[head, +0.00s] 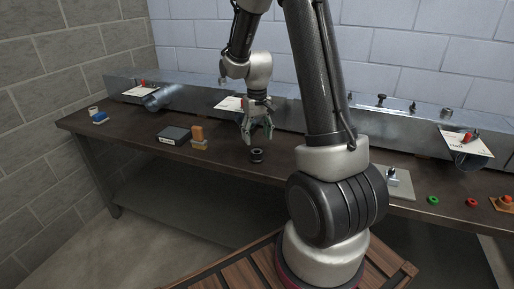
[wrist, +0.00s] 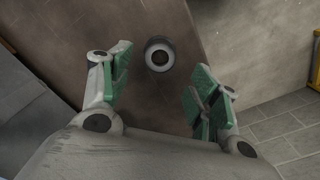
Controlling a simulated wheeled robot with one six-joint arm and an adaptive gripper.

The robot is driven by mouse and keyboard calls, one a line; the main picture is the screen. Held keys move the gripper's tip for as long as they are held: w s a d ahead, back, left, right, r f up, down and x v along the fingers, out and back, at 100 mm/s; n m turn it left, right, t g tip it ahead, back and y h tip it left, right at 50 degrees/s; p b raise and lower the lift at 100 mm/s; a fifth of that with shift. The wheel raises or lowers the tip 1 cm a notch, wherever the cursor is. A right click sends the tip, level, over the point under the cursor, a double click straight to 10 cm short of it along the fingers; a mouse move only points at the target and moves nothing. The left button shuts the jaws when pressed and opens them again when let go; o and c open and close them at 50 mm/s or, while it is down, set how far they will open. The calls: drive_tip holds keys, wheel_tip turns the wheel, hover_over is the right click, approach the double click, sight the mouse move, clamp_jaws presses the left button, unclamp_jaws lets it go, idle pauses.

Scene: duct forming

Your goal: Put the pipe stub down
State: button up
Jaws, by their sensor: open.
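The pipe stub (head: 257,155) is a short dark ring-like piece standing on the dark workbench (head: 140,128), near its front edge. In the wrist view the pipe stub (wrist: 159,55) shows from above as a dark ring with a pale inner rim, upright on the bench top. My gripper (head: 258,138) hangs over the bench just above and behind the stub. Its green-padded fingers are spread apart and empty in the wrist view (wrist: 158,90), with the stub beyond the fingertips and apart from them.
A dark box (head: 174,135) and an orange-and-tan block (head: 198,137) stand left of the stub. A long metal duct (head: 300,118) runs along the back. A green ring (head: 433,199) and a red ring (head: 471,202) lie at the right. Bench around the stub is clear.

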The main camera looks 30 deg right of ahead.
sight(258, 154)
drive_tip(key=s+a+r+t, duration=0.35)
drive_tip(key=s+r, duration=1.05)
drive_tip(key=r, duration=0.5)
drive_tip(key=s+a+r+n, duration=0.1)
drive_tip(key=s, duration=0.9)
drive_tip(key=shift+a+r+t, duration=0.2)
drive_tip(key=shift+a+t, duration=0.1)
drive_tip(key=shift+t, duration=0.05)
